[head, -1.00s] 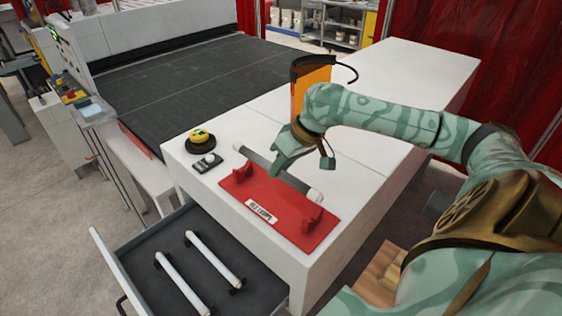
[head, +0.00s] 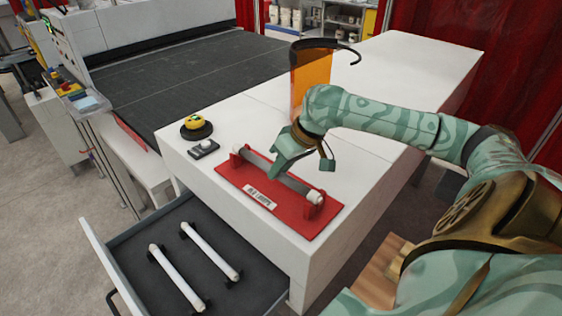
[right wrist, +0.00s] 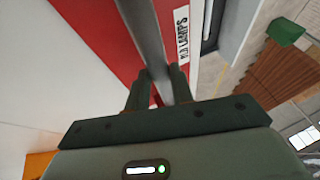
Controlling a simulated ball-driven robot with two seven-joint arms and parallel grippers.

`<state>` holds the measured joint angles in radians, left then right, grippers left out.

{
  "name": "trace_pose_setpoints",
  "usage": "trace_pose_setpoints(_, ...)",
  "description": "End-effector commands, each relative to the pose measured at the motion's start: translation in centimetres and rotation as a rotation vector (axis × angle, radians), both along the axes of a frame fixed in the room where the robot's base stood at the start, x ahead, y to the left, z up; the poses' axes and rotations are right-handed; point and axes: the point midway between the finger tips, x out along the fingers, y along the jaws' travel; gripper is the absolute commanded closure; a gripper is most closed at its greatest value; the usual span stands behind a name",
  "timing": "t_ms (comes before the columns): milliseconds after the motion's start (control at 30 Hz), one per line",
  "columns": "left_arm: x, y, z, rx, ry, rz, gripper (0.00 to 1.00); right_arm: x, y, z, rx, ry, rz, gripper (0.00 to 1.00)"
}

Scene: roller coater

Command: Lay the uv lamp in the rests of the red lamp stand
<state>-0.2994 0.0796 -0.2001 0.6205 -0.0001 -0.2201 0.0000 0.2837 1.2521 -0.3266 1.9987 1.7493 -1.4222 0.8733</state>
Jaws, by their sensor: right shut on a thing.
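The uv lamp (head: 299,186) is a grey tube with pale end caps. My right gripper (head: 275,172) is shut on it near its middle. The red lamp stand (head: 232,178) lies on the white table top, with a rest at each end and a white label. The lamp runs along the stand, with its ends at the two rests; I cannot tell whether it bears fully on them. In the right wrist view the fingers (right wrist: 158,80) straddle the lamp (right wrist: 148,35) above the red base (right wrist: 95,22). My left gripper is not in view.
An open drawer (head: 172,235) below holds two white tubes. On the white table (head: 400,75) stand an orange visor (head: 311,78), a yellow round-topped thing (head: 196,123) on a dark base and a small dark device (head: 204,149). A dark conveyor belt (head: 180,80) lies behind.

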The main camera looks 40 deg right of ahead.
Motion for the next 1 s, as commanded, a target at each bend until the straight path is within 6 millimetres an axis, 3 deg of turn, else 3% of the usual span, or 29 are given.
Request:
trace_pose_setpoints(100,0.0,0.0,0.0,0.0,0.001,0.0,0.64,0.0,0.0,0.0,0.0,0.0,0.0,0.95)
trace_pose_setpoints(133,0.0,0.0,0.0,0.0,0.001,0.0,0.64,0.0,0.0,0.0,0.0,0.0,0.0,0.74)
trace_pose_setpoints(200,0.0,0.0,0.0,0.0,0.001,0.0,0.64,0.0,0.0,0.0,0.0,0.0,0.0,0.54)
trace_pose_setpoints(233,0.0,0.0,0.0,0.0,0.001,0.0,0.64,0.0,0.0,0.0,0.0,0.0,0.0,0.51)
trace_pose_setpoints(600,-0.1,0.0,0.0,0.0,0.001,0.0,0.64,-0.2,-0.3,0.7,-0.002,-0.001,-0.001,0.51)
trace_pose_setpoints(1000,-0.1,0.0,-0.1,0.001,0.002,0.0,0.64,-3.1,-2.5,7.6,-0.011,0.002,-0.003,0.51)
